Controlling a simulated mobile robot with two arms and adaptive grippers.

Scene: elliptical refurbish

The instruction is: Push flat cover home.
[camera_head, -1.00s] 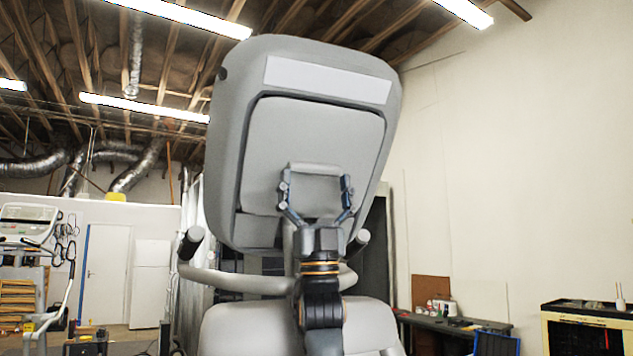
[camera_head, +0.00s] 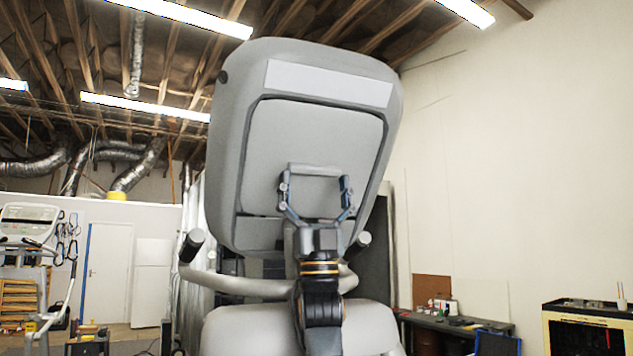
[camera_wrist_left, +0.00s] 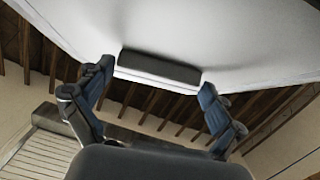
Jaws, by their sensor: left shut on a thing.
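The flat cover (camera_head: 315,135) is a light grey panel lying in the recess on the back of the grey elliptical console (camera_head: 225,140). A thin dark outline runs around it. A raised grey grip block (camera_head: 315,184) stands out from its lower part. My left gripper (camera_head: 315,190) is shut on this block, one finger at each side. In the left wrist view the dark grey block (camera_wrist_left: 160,67) stands on the pale cover (camera_wrist_left: 230,40), between the fingertips. The block hides the cover behind it. My right gripper is not in view.
Handlebars (camera_head: 255,285) curve below the console on both sides of my arm. A grey rounded machine part (camera_head: 370,325) lies under them. A bench (camera_head: 450,325) and a yellow-black cabinet (camera_head: 585,320) stand at right. Open air surrounds the console's upper edge.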

